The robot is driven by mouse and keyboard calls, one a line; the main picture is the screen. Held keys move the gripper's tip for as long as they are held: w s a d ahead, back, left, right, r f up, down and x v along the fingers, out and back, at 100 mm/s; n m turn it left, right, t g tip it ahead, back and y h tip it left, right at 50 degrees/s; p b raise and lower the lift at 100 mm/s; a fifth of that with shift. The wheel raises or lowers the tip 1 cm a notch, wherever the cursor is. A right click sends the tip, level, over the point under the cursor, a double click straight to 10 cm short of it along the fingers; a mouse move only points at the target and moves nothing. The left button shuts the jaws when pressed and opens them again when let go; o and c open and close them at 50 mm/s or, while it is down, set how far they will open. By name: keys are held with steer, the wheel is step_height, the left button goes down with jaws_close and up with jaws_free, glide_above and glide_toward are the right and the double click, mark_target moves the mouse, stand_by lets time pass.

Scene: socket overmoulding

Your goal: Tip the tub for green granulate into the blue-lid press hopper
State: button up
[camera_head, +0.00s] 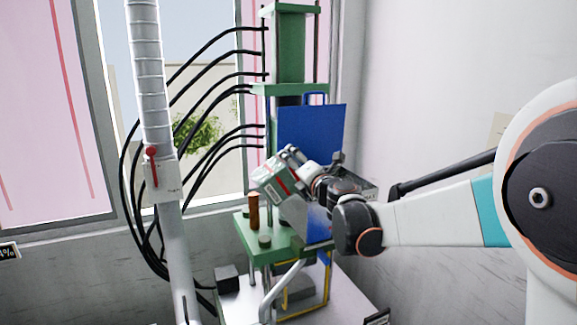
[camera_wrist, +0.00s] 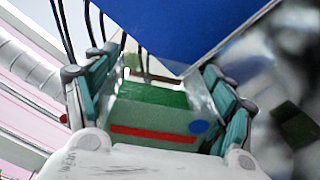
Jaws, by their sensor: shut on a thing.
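The tub (camera_head: 268,178) is a pale grey box with a red stripe, held tilted in front of the press. In the wrist view the tub (camera_wrist: 155,130) also shows a blue dot, and green granulate (camera_wrist: 150,96) shows inside it. My gripper (camera_head: 290,172) is shut on the tub, its teal fingers at either side in the wrist view (camera_wrist: 155,95). The blue lid (camera_head: 312,135) stands raised behind the gripper.
The green press (camera_head: 290,45) rises behind the lid, with black hoses at its left. A brown cylinder (camera_head: 253,210) stands on its green lower plate (camera_head: 243,229). A ribbed pipe (camera_head: 150,85) with a red lever stands at the left. The wall is at the right.

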steer(key=shift+w+d+r+m, duration=0.2)
steer(key=shift+d+m, duration=0.4)
steer(key=shift+d, duration=0.1)
steer(key=w+d+m+b, duration=0.2)
steer(key=d+m, duration=0.3)
steer(key=m, duration=0.3)
steer(key=shift+d+r, duration=0.4)
steer(key=shift+s, duration=0.1)
stand_by(1.2)
steer(key=shift+s+a+n+b, duration=0.15)
steer(key=shift+a+n+b, duration=0.15)
steer(key=shift+n, duration=0.5)
steer(key=shift+s+a+n+b, duration=0.15)
steer(key=shift+a+n, duration=0.1)
steer(key=shift+n, duration=0.55)
steer(key=shift+w, duration=0.1)
